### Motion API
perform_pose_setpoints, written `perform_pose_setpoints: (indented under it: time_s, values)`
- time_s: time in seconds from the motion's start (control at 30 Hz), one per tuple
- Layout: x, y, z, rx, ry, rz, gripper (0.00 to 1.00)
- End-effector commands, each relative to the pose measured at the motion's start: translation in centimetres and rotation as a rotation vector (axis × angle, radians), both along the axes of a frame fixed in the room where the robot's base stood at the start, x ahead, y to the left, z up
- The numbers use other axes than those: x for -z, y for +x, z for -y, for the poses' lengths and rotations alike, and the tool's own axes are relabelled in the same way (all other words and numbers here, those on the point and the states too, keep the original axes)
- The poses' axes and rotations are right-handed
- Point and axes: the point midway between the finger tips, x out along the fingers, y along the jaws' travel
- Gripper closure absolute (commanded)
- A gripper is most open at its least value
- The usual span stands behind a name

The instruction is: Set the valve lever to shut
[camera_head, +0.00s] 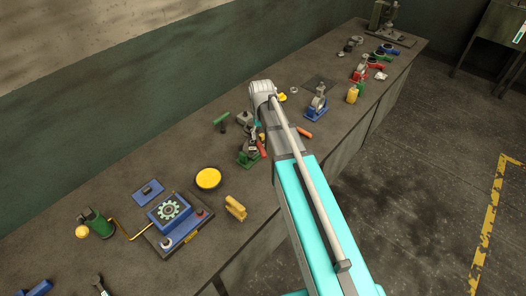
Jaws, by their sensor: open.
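A valve with a green base (247,156) stands on the bench at the middle of the view, just left of my arm. A red lever-like part (262,149) shows beside it, close to my arm. My gripper (256,133) is small and dark here, open, pointing down at the valve from above. My arm hides part of the gripper and the valve's right side. I cannot tell whether the fingers touch the lever, or the lever's exact angle.
A blue-based casting (317,106) and a yellow bottle (352,94) stand right of my arm. A green-handled tool (222,119) lies to the left. A yellow round dish (208,178), a yellow block (235,208) and a blue gear device (172,213) are nearer. A wall backs the bench.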

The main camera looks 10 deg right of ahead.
Motion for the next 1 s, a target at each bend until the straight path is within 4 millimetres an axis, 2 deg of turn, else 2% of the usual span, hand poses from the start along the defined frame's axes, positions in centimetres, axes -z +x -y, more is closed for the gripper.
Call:
perform_pose_setpoints:
  time_s: [0.03,0.6,1.0]
  values:
    - [0.8,0.0,0.0,0.0,0.0,0.0,0.34]
    - [5.2,0.0,0.0,-0.001,0.0,0.0,0.34]
    - [7.3,0.0,-0.1,-0.001,0.0,0.0,0.34]
